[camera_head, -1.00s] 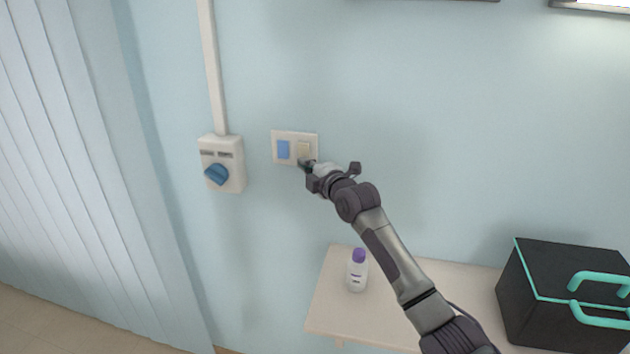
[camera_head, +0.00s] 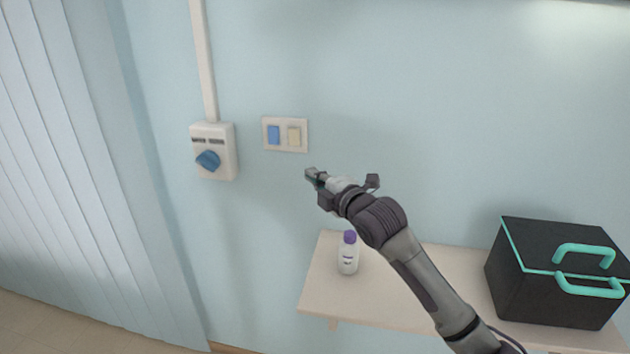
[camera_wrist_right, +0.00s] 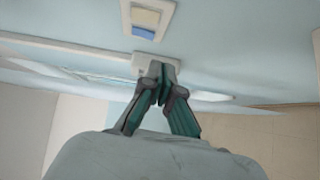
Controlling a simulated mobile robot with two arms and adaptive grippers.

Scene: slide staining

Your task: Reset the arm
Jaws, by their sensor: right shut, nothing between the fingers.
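My right gripper (camera_head: 312,174) is in the head view, below and to the right of the wall switch plate (camera_head: 286,147). It is apart from the plate, shut and empty. In the right wrist view its fingers (camera_wrist_right: 160,98) meet at the tips with nothing between them. The plate holds a blue switch (camera_head: 274,134) and a cream switch (camera_head: 294,136); it also shows at the top of the right wrist view (camera_wrist_right: 147,18). My left gripper is in neither view.
A wall box with a blue knob (camera_head: 208,160) is at the left. A shelf (camera_head: 390,305) below my arm bears a white bottle with a purple cap (camera_head: 348,256) and a black box with teal handles (camera_head: 535,292). A pale curtain (camera_head: 85,170) hangs at far left.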

